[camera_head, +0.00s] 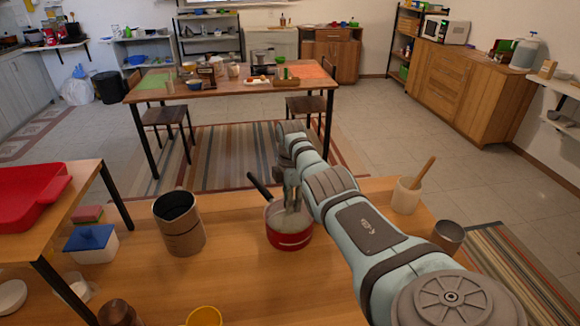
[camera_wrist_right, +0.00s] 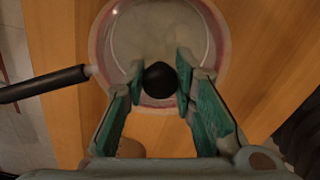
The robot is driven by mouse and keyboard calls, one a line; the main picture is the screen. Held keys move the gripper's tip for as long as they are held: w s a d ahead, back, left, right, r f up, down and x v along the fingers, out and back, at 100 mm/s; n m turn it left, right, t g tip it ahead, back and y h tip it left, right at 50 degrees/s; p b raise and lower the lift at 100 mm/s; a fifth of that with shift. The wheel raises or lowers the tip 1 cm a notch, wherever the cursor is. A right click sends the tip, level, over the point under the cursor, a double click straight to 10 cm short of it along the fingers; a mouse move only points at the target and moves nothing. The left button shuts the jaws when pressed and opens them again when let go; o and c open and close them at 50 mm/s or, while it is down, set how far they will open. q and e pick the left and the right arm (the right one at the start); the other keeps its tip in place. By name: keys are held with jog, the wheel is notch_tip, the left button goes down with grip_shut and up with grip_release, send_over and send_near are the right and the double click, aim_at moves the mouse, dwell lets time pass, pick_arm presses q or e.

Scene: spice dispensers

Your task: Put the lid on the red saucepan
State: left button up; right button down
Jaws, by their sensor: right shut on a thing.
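The red saucepan (camera_head: 290,240) stands on the near wooden table, with its black handle (camera_head: 259,187) pointing to the back left. My right gripper (camera_head: 292,207) reaches down over the saucepan. In the right wrist view my right gripper (camera_wrist_right: 162,82) is shut on the black knob (camera_wrist_right: 160,78) of the pale glass lid (camera_wrist_right: 158,35). The lid lies over the saucepan's mouth, roughly centred, inside a reddish rim. I cannot tell whether it touches the rim all round. The handle also shows in the right wrist view (camera_wrist_right: 42,83). My left gripper is not in view.
A brown canister (camera_head: 182,235) and a white box with a blue lid (camera_head: 92,245) stand to the left. A utensil pot with a wooden spoon (camera_head: 406,197) and a dark cup (camera_head: 447,236) stand to the right. A yellow bowl (camera_head: 204,317) is at the near edge.

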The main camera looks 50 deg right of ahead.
jog(key=shift+f, duration=0.35)
jog(key=c, duration=1.2)
grip_release()
jog(key=shift+c, duration=0.2)
jog(key=o, duration=0.5)
notch_tip(320, 180, up, 7)
jog(key=p, duration=0.7)
jog(key=shift+r, duration=0.2)
jog(key=shift+f, duration=0.1)
